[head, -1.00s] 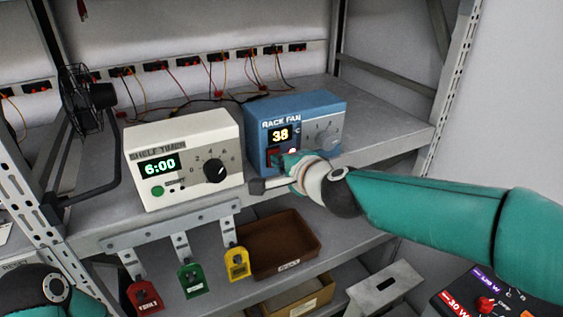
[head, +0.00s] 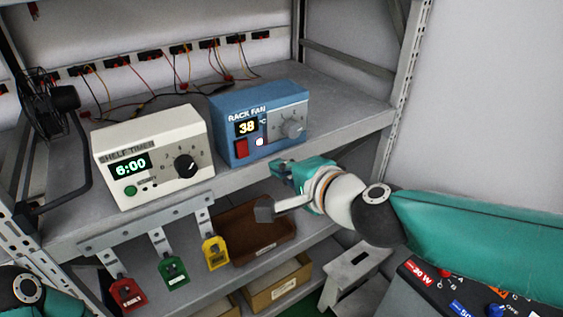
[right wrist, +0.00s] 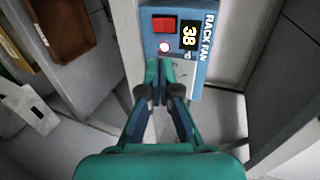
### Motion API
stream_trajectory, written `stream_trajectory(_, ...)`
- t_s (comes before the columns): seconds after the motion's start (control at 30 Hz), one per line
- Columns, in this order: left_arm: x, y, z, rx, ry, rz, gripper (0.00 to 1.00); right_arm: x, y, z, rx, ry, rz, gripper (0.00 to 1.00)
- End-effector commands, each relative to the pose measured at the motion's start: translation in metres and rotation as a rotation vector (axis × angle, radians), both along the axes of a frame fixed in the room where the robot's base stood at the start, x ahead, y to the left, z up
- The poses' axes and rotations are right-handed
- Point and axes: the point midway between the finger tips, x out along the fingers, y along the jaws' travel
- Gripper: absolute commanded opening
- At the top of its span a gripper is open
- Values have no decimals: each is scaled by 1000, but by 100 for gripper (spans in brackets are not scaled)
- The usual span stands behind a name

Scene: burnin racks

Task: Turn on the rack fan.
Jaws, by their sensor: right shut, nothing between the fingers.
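The blue rack fan box (head: 284,103) stands on the grey shelf, its display reading 38. Its red switch (head: 241,149) is at the lower left of the front, with a bright whitish lamp (head: 259,142) beside it and a grey knob (head: 293,129) to the right. In the right wrist view the red switch (right wrist: 164,25) and glowing lamp (right wrist: 164,47) show clearly. My right gripper (head: 278,170) is shut and empty, just in front of and below the box, apart from the switch. My left gripper is out of view; only part of that arm shows at lower left.
A cream shelf timer (head: 150,125) reading 6:00 stands left of the box. A black fan (head: 45,105) is at far left. Red, green and yellow tags (head: 214,252) hang below the shelf edge, near a brown tray (head: 235,228). A control panel (head: 440,290) is at lower right.

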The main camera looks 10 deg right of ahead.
Motion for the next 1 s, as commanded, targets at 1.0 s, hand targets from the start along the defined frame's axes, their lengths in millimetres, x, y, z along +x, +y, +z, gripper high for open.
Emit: stream_trajectory(1.0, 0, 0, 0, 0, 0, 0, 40, -86, -37, -401, -703, 507, 578, 0)
